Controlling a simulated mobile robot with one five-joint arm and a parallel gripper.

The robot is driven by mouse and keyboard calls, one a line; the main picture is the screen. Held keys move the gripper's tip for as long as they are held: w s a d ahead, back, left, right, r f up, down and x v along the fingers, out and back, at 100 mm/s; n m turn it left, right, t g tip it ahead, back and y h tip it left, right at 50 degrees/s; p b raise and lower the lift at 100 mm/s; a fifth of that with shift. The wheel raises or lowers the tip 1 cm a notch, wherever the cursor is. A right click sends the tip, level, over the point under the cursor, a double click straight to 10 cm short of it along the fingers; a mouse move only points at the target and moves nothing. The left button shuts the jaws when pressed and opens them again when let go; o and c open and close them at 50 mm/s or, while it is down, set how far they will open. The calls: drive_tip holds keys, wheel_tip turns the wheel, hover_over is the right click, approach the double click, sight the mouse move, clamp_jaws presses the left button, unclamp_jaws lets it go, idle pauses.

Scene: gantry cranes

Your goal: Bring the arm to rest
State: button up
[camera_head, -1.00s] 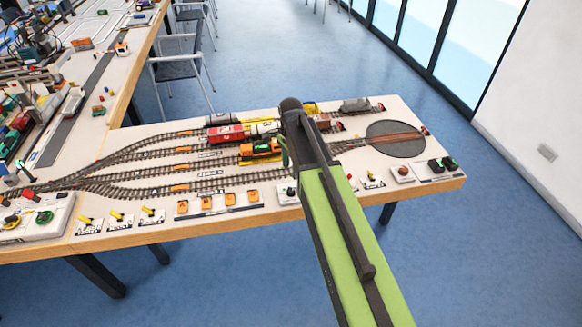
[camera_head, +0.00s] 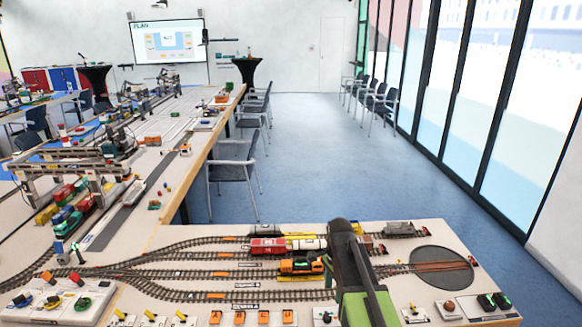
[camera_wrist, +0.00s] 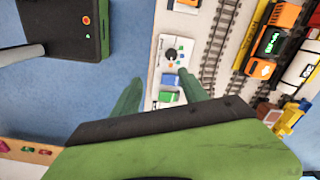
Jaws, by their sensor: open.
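My arm, green with dark edges, reaches forward from the bottom of the head view over the model railway table (camera_head: 390,318). Its dark end covers part of the tracks, and my gripper's fingers cannot be made out there. In the wrist view my gripper (camera_wrist: 159,77) shows two green fingers spread apart with nothing between them. Below them lies a white control panel (camera_wrist: 159,58) with a dark knob and blue and green blocks. I cannot tell how high the fingers are above it.
An orange locomotive (camera_head: 301,267) and a red wagon (camera_head: 268,247) stand on the tracks left of my arm. A round turntable (camera_head: 441,267) lies to its right. Gantry cranes (camera_head: 75,160) stand on the long table at left. Blue floor (camera_head: 330,170) is open beyond, with chairs along the windows.

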drive_tip(key=s+n, duration=1.1)
drive_tip(key=n, duration=0.2)
drive_tip(key=shift+s+d+n, duration=0.15)
drive_tip(key=shift+s+n, duration=0.15)
drive_tip(key=shift+s, duration=0.1)
